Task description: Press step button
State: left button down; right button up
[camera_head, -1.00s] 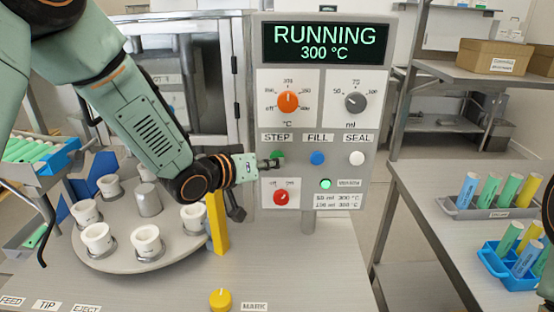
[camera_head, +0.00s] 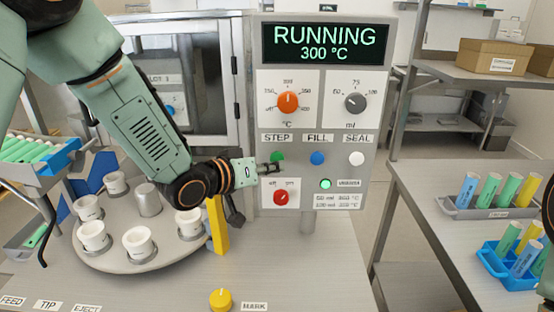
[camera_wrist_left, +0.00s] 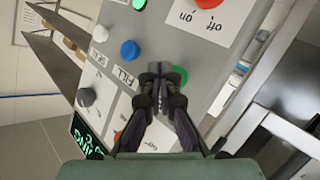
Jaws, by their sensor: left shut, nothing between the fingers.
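The green STEP button (camera_head: 277,156) is on the grey control panel (camera_head: 245,130), under its STEP label. My left gripper (camera_head: 275,168) is shut and empty. Its tips are just below the button in the head view, and the button's face shows clear of them. In the left wrist view the shut fingertips (camera_wrist_left: 160,72) overlap the near edge of the green button (camera_wrist_left: 179,76). I cannot tell whether they touch it. The display (camera_head: 325,43) reads RUNNING, 300 °C. My right gripper is not seen.
Beside STEP are the blue FILL button (camera_head: 317,158) and white SEAL button (camera_head: 357,158). A red knob (camera_head: 281,197) is just below my left gripper. A round turntable (camera_head: 115,261) with several white cups is at the left, near a yellow post (camera_head: 217,225).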

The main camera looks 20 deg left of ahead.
pick_arm(q)
jog(key=shift+s, duration=0.15)
jog(key=s, duration=0.1)
jog(key=s+d, duration=0.1)
jog(key=s, duration=0.2)
jog(key=shift+s+d, duration=0.25)
jog(key=shift+s, duration=0.1)
dwell(0.6)
